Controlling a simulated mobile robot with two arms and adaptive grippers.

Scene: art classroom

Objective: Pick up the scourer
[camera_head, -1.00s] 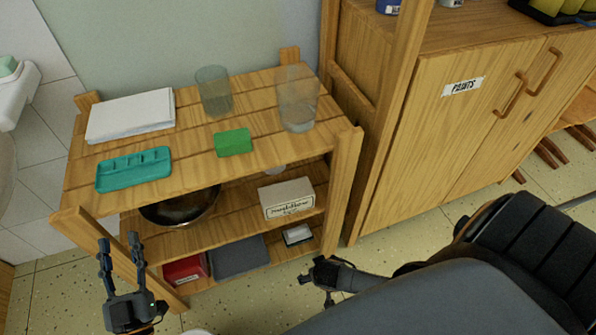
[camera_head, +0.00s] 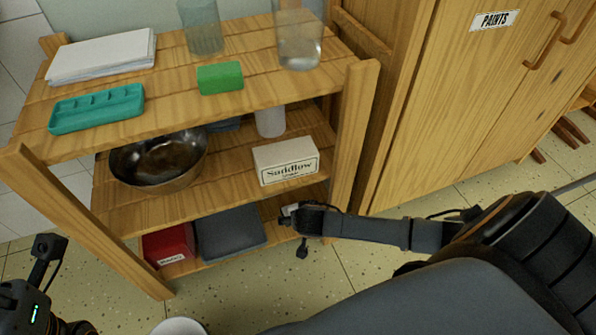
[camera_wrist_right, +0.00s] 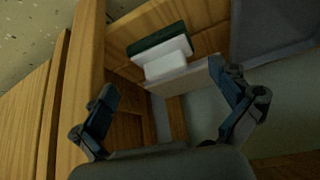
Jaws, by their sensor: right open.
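A small block with a white body and a dark green face, which looks like the scourer (camera_wrist_right: 165,66), lies on the bottom shelf in the right wrist view. In the head view only a white bit of it (camera_head: 290,208) shows behind my right gripper (camera_head: 291,229), at the shelf's front right. In the wrist view my right gripper (camera_wrist_right: 168,84) is open and empty, its fingers wide apart. The block is ahead of them, not between them. My left gripper (camera_head: 40,262) is at the lower left edge, partly cut off; its opening is unclear.
The wooden rack's right front post (camera_head: 352,140) stands close to my right gripper. A grey bin (camera_head: 230,235) and a red box (camera_head: 168,245) share the bottom shelf. Above are a Sandflow box (camera_head: 286,163), a metal bowl (camera_head: 160,160) and a green block (camera_head: 220,78).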

